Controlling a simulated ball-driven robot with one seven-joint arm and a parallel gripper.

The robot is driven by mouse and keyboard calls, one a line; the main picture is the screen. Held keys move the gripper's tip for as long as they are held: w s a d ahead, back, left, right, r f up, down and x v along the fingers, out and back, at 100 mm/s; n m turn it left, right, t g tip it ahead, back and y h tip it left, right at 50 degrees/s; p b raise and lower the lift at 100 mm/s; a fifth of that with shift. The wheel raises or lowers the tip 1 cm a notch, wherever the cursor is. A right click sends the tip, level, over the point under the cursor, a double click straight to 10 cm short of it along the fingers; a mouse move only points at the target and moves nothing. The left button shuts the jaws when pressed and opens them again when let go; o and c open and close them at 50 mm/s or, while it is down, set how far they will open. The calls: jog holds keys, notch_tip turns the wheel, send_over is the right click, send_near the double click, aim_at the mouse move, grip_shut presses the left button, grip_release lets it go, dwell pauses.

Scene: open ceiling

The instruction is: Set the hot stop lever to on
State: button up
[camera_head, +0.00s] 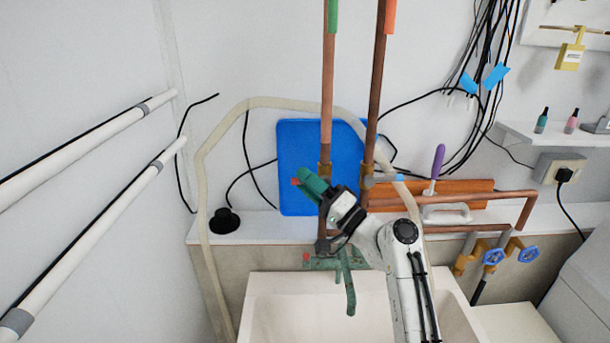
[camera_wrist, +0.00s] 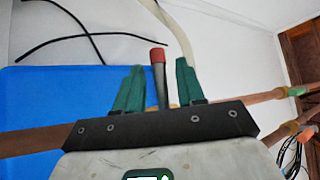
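The stop lever with a red tip (camera_head: 295,182) juts left from the valve on the left copper pipe (camera_head: 328,80), in front of the blue board. Its grey stem and red end (camera_wrist: 157,56) show upright in the wrist view. My gripper (camera_head: 308,180) is at this lever, with green fingers spread apart. In the wrist view the lever stands between the two fingers (camera_wrist: 160,72), with a visible gap on each side. A second lever with a blue tip (camera_head: 398,177) is on the right copper pipe (camera_head: 374,90).
The blue board (camera_head: 300,145) leans on the wall behind the pipes. Below are a green tap (camera_head: 348,285) and a white sink (camera_head: 285,310). A beige hose (camera_head: 200,190) arches around. A purple-handled brush (camera_head: 437,165) and a black plunger (camera_head: 225,220) stand on the ledge.

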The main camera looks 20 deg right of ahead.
jog(key=shift+w+a+r, duration=0.2)
jog(key=shift+w+a, duration=0.05)
jog(key=shift+w, duration=0.1)
grip_shut()
dwell(0.5)
